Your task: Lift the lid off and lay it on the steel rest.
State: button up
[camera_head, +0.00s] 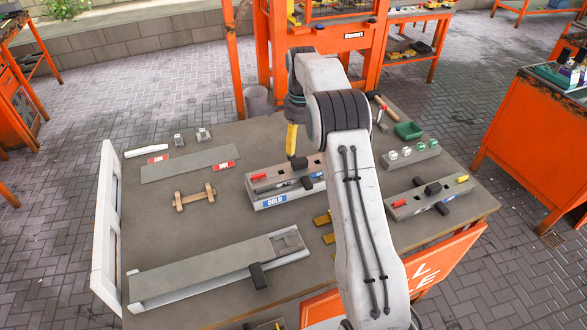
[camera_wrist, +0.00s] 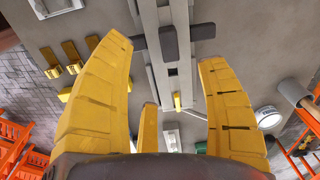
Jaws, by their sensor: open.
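A grey mould (camera_head: 247,191) with a blue "COLD" label lies in the middle of the bench. Its long grey lid (camera_wrist: 152,20) has a dark block handle (camera_wrist: 169,42), which also shows in the head view (camera_head: 300,162). My gripper (camera_head: 292,152) is over this mould with its yellow fingers pointing down. In the wrist view my gripper (camera_wrist: 165,58) is open and empty, and the handle appears between its fingertips, touching neither. Dark bars lie beside the handle. A flat grey plate (camera_head: 190,163) with red labels, seemingly the steel rest, lies bare at the back left. My arm hides the mould's right end.
A second mould (camera_head: 420,204) with a dark block lies to the right. A long mould (camera_head: 200,265) lies at the front left, with a wooden piece (camera_head: 194,196) behind it. Yellow pieces (camera_head: 323,219) lie near my arm.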

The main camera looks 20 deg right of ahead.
aim_at(301, 161)
jog(key=f, duration=0.1)
jog(key=w+f+m, duration=0.1)
jog(key=f, duration=0.1)
jog(key=shift+d+f, duration=0.15)
jog(key=shift+f, duration=0.05)
jog(key=shift+d+f+p, duration=0.15)
jog(key=shift+f+p, duration=0.9)
jog(key=shift+f, duration=2.35)
jog(key=shift+c, duration=0.2)
jog(key=shift+s, duration=0.1)
jog(key=c, duration=1.2)
grip_shut()
jog(key=shift+r, duration=0.2)
